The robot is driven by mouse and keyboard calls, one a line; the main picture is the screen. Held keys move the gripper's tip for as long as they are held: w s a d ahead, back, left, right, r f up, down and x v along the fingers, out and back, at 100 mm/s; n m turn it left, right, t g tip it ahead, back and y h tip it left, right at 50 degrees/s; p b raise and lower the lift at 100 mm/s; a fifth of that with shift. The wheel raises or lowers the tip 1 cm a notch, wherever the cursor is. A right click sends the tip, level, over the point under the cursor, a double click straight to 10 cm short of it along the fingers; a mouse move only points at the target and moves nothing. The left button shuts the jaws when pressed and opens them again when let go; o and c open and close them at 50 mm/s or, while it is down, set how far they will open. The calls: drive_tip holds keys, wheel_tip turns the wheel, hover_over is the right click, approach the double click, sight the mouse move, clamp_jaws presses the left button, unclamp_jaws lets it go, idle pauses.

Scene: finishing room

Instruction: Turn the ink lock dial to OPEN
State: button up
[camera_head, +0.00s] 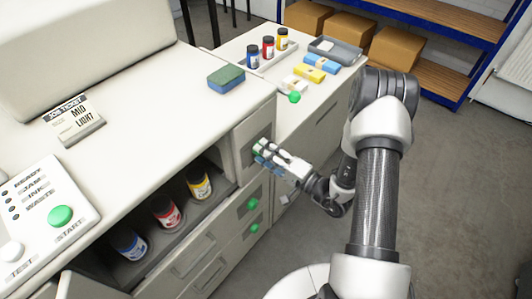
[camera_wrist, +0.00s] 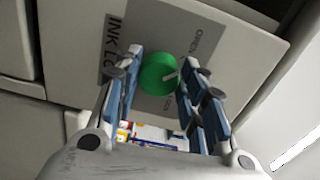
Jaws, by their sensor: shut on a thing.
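In the head view, my gripper (camera_head: 262,154) reaches the panel on the cabinet's front, and the fingers mostly hide the dial.
Blue, red and yellow ink bottles (camera_head: 166,213) stand in the open bay left of my gripper. Green knobs (camera_head: 253,203) sit on the front below it. A job ticket (camera_head: 76,122) reads "MID LIGHT". A side table (camera_head: 337,79) holds bottles, blocks and a tray.

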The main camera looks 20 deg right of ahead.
drive_tip(key=shift+n, duration=0.7)
drive_tip(key=o, duration=1)
drive_tip(key=v, duration=1.2)
